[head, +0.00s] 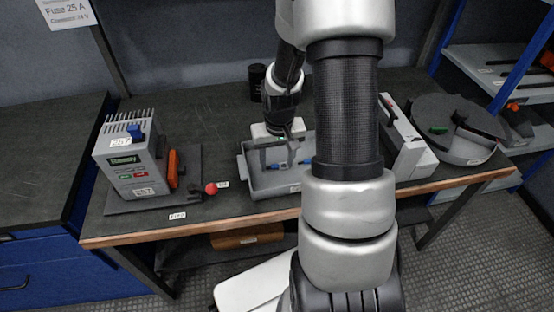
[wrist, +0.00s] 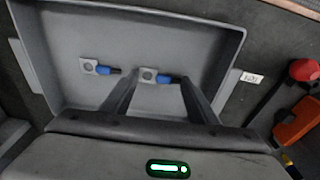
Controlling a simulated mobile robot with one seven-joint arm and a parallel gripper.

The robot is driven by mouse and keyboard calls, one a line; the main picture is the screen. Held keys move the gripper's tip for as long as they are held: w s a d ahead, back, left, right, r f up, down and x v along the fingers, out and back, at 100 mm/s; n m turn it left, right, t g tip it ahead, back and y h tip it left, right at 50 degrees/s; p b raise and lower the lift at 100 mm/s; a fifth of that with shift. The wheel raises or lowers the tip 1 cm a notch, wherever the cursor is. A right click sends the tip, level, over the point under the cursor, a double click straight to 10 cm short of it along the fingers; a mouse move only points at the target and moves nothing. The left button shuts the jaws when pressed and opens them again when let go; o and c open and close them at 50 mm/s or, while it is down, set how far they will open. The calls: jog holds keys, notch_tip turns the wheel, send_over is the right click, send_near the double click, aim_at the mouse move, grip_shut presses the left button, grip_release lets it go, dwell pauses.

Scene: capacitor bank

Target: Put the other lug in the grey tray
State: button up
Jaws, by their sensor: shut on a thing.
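The grey tray (head: 262,189) stands on the dark bench and fills much of the wrist view (wrist: 200,38). One lug, a metal tongue with a blue sleeve (wrist: 102,69), lies on the tray floor; its blue part also shows in the head view (head: 306,161). The other lug (wrist: 163,78) is between my fingertips, over the tray floor. My gripper (head: 276,163) is down inside the tray and shut on this lug, seen between the two dark fingers in the wrist view (wrist: 158,82). Whether this lug touches the tray floor is hard to tell.
Left of the tray stand a grey drive unit (head: 130,165), an orange-handled part (head: 173,168) and a red knob (head: 211,189). A black cup (head: 257,80) is behind. A light grey case (head: 405,145) and a round grey turntable (head: 455,130) are at the right.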

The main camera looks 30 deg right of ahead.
jog(key=shift+f, duration=0.25)
jog(key=o, duration=1)
jog(key=shift+o, duration=0.2)
jog(key=shift+r, duration=0.1)
notch_tip(320, 180, up, 12)
jog(key=s+p, duration=0.1)
jog(key=p, duration=0.2)
jog(key=shift+s+a+r, duration=0.2)
jog(key=shift+r, duration=0.05)
